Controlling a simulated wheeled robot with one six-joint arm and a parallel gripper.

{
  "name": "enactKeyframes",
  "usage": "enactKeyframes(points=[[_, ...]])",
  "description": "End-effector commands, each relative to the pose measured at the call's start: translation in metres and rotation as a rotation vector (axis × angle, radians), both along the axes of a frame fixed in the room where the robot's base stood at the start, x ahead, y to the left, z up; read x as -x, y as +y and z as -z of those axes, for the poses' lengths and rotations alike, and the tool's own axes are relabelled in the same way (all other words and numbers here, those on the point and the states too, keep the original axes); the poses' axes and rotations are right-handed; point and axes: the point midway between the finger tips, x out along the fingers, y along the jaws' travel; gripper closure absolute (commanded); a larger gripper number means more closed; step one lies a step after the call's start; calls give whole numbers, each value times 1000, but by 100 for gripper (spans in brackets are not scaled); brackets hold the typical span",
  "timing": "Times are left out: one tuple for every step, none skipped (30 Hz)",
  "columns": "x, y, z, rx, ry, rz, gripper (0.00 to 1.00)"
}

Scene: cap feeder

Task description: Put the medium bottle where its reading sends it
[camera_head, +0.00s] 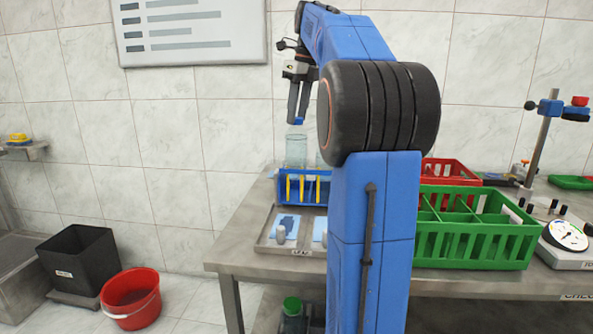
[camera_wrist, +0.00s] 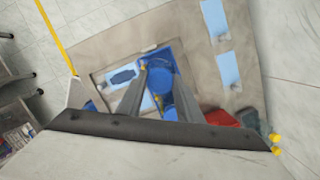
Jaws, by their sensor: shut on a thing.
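My gripper (camera_head: 298,119) points down over the left end of the table and is shut on the blue cap of a clear bottle (camera_head: 296,151). The bottle is upright, just at or above the blue rack (camera_head: 325,190) with yellow bars; I cannot tell whether its base touches the rack. In the wrist view the round blue cap (camera_wrist: 160,82) lies between the fingers. Another clear bottle (camera_head: 320,159) shows partly behind my arm. Which bottle is medium I cannot tell. No reading is legible.
A grey tray (camera_head: 263,243) with blue pads stands before the rack. A green divided crate (camera_head: 475,240), a red crate (camera_head: 455,167) and a dial device (camera_head: 567,237) are on the right. A black bin (camera_head: 78,255) and red bucket (camera_head: 131,295) stand on the floor at left.

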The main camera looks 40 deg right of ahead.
Motion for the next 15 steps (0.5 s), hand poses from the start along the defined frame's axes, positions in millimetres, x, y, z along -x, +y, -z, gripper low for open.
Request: enactKeyframes(points=[[0,0,-2,1,-1,0,87],[0,0,-3,0,0,0,87],[0,0,-5,0,0,0,87],[0,0,-6,0,0,0,87],[0,0,-7,0,0,0,87],[0,0,-9,1,-1,0,87],[0,0,-10,1,-1,0,87],[0,0,-11,1,-1,0,87],[0,0,-13,1,-1,0,87],[0,0,-14,1,-1,0,87],[0,0,-15,1,-1,0,87],[0,0,-17,1,-1,0,87],[0,0,-18,1,-1,0,87],[0,0,-19,1,-1,0,87],[0,0,-21,1,-1,0,87]])
